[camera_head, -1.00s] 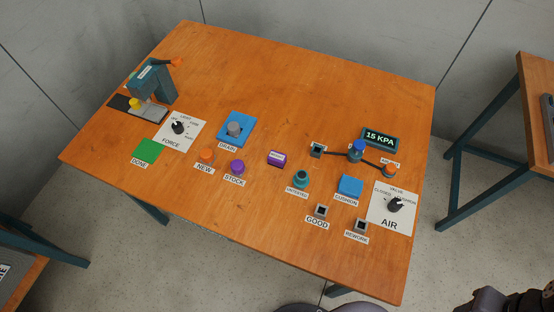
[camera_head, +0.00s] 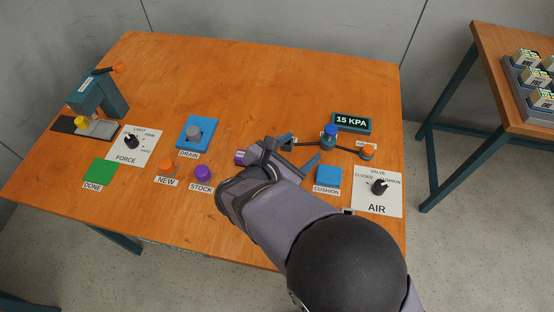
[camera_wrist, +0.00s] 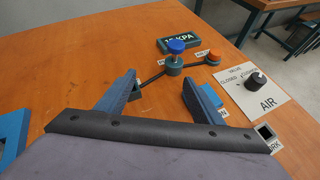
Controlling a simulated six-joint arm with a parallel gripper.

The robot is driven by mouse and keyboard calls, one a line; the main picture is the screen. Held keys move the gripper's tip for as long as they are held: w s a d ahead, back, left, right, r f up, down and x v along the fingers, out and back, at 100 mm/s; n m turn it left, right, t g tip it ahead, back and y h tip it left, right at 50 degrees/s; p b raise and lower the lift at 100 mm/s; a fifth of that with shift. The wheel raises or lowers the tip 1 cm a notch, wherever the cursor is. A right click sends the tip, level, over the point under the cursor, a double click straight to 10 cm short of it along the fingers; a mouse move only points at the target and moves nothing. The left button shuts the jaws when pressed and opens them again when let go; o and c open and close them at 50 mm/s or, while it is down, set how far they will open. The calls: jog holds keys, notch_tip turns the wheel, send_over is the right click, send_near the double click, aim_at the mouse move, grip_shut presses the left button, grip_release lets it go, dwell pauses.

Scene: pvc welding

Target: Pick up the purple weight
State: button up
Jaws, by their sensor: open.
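A purple piece (camera_head: 240,157) lies near the middle of the table; in the head view only its left end shows, the rest hidden behind my gripper. An earlier frame shows it as a short cylinder with a pale label. A second purple piece (camera_head: 203,173), round and upright, stands at the STOCK label. My gripper (camera_head: 303,152) is open, its fingers pointing right, above the table and to the right of the lying purple piece. In the wrist view my gripper (camera_wrist: 158,85) has nothing between its fingers, and neither purple piece shows.
Right of my gripper are a blue-topped valve (camera_head: 330,135), a 15 KPA display (camera_head: 351,123), a blue CUSHION block (camera_head: 328,176) and the AIR dial (camera_head: 379,187). Left are a blue DRAIN plate (camera_head: 183,131) and an orange NEW knob (camera_head: 167,165). The table's back is clear.

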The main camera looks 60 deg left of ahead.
aim_at(240, 165)
jog(key=s+a+n+y, duration=0.1)
jog(key=s+a, duration=0.1)
jog(key=s, duration=0.1)
jog(key=s+a+n+y, duration=0.1)
jog(key=s, duration=0.2)
jog(key=s+a+f+n+y, duration=0.1)
jog(key=s+a+n, duration=0.1)
jog(key=s, duration=0.1)
jog(key=shift+s+a+g+b, duration=0.2)
jog(key=shift+a+g+b, duration=0.1)
jog(key=shift+a+b, duration=0.05)
jog(key=s, duration=0.1)
jog(key=s+f+n+y+p, duration=0.1)
jog(key=s+f+n+g, duration=0.1)
jog(key=s, duration=0.1)
jog(key=shift+d+y, duration=0.1)
jog(key=shift+y, duration=0.3)
jog(key=shift+s+f, duration=0.3)
jog(key=shift+s, duration=0.05)
jog(key=shift+b+x, duration=0.55)
jog(key=shift+x, duration=2)
jog(key=c, duration=1.5)
jog(key=shift+r, duration=0.1)
notch_tip(240, 165, up, 10)
